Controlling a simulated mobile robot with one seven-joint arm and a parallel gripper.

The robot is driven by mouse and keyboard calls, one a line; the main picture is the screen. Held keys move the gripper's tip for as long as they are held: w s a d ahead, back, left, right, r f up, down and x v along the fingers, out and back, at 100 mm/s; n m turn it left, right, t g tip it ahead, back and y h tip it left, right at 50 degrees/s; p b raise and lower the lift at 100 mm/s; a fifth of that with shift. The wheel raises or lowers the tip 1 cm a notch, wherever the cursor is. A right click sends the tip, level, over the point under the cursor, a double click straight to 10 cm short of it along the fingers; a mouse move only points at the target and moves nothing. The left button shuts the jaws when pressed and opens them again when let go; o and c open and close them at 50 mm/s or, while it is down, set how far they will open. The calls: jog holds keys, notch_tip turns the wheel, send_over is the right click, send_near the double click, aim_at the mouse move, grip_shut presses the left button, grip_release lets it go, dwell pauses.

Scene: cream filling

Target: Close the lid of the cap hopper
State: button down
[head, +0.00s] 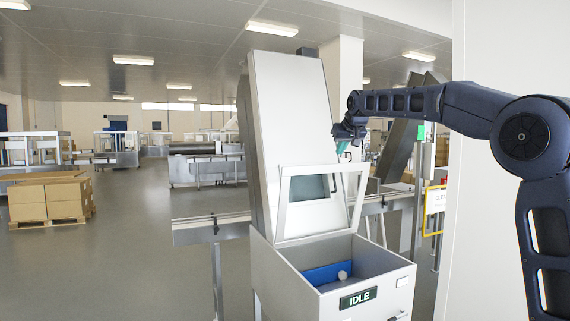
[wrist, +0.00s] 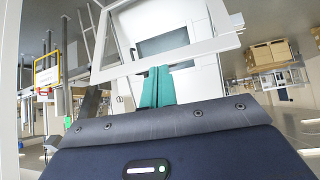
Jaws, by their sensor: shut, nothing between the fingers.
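The cap hopper (head: 290,279) is a pale grey open-topped bin at the lower middle of the head view. Its lid (head: 325,168) is a white frame with a see-through middle, standing raised at the back of the bin. The lid's frame also shows in the wrist view (wrist: 205,49). Inside the bin are a blue surface (head: 322,273) and a small pale round thing (head: 343,275). My gripper (head: 343,149) is above the lid's upper right part, its teal fingers together and empty. In the wrist view the fingers (wrist: 157,86) point at the lid's edge; I cannot tell whether they touch it.
A tall white housing (head: 290,100) rises behind the bin. A conveyor (head: 210,226) runs behind at left. A yellow-edged sign (head: 434,209) and a wall stand at right. The floor at left is clear before stacked cartons (head: 48,200).

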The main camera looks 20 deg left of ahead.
jog(key=a+n+y, duration=0.2)
jog(key=a, duration=1.8)
jog(key=shift+s+d+f+x, duration=0.15)
jog(key=shift+f+x, duration=0.1)
jog(key=shift+x, duration=1.05)
jog(key=shift+s+d+f+x, duration=0.15)
jog(key=shift+f+x, duration=0.1)
jog(key=shift+x, duration=1)
jog(key=shift+s+d+f+x, duration=0.15)
jog(key=shift+f+x, duration=0.1)
jog(key=shift+x, duration=1.05)
